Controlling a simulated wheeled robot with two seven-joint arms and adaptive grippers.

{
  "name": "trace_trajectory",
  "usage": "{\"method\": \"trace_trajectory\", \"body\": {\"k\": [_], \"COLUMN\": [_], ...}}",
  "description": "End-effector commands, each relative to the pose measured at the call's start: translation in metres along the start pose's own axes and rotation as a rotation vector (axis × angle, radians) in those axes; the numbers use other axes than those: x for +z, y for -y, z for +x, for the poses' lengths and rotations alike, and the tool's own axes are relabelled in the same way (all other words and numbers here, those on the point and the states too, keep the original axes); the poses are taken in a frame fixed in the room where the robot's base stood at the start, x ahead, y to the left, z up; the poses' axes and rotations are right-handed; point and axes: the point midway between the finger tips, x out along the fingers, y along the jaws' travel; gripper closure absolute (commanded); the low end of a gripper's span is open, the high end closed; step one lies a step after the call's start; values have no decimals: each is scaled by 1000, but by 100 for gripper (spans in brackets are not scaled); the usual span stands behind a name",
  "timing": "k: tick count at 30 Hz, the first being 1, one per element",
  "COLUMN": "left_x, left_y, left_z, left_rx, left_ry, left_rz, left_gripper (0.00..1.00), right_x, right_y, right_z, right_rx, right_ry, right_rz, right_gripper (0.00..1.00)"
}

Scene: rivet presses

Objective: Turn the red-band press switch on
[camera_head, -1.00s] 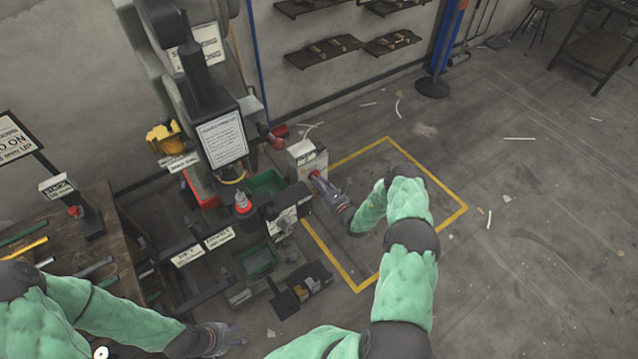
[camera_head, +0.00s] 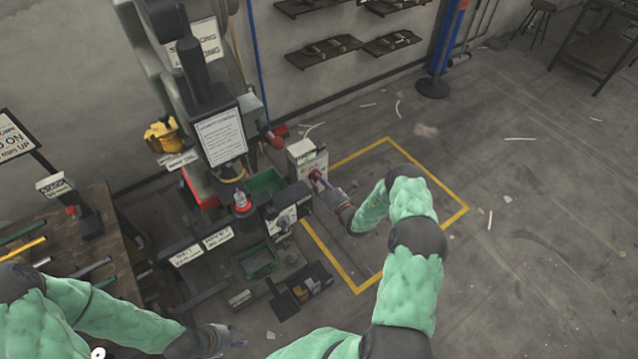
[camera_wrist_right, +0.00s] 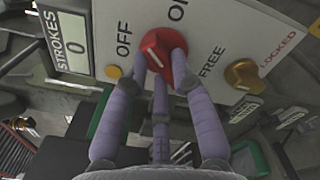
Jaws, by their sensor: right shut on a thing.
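A pale switch box (camera_head: 307,160) stands on the press at the near edge of the yellow floor outline. Its red knob (camera_wrist_right: 156,47) has a white pointer and sits between the OFF and ON labels in the right wrist view. My right gripper (camera_wrist_right: 165,65) is shut on the red knob, with its lavender fingers around it. In the head view the right gripper (camera_head: 322,181) is at the box's front. I cannot tell exactly where the pointer aims. My left gripper (camera_head: 238,337) is low in the head view, empty, its fingers apart, away from the press.
A brass knob (camera_wrist_right: 242,73) sits by the FREE and LOCKED labels. A counter labelled STROKES (camera_wrist_right: 76,47) reads 0. A red-ringed part (camera_head: 242,204) and green bins (camera_head: 264,184) lie left of the box. A bench (camera_head: 95,240) stands at left. The outlined floor (camera_head: 385,170) is clear.

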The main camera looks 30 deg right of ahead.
Motion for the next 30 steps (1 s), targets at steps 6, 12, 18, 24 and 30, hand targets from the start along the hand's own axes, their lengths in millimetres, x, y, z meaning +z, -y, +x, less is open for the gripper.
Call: {"method": "trace_trajectory", "body": {"k": [6,12,18,24,30], "left_x": [0,0,0,0,0], "left_y": [1,2,2,3,3], "left_z": [3,5,7,8,9], "left_rx": [0,0,0,0,0], "left_ry": [0,0,0,0,0], "left_rz": [0,0,0,0,0], "left_gripper": [60,60,60,60,60], "right_x": [1,2,3,4,4], "right_y": [0,0,0,1,1], "right_z": [0,0,0,0,0], "right_rx": [0,0,0,0,-1], "right_ry": [0,1,1,1,0], "right_rz": [203,393,566,706,798], "right_gripper": [100,100,100,100,100]}}
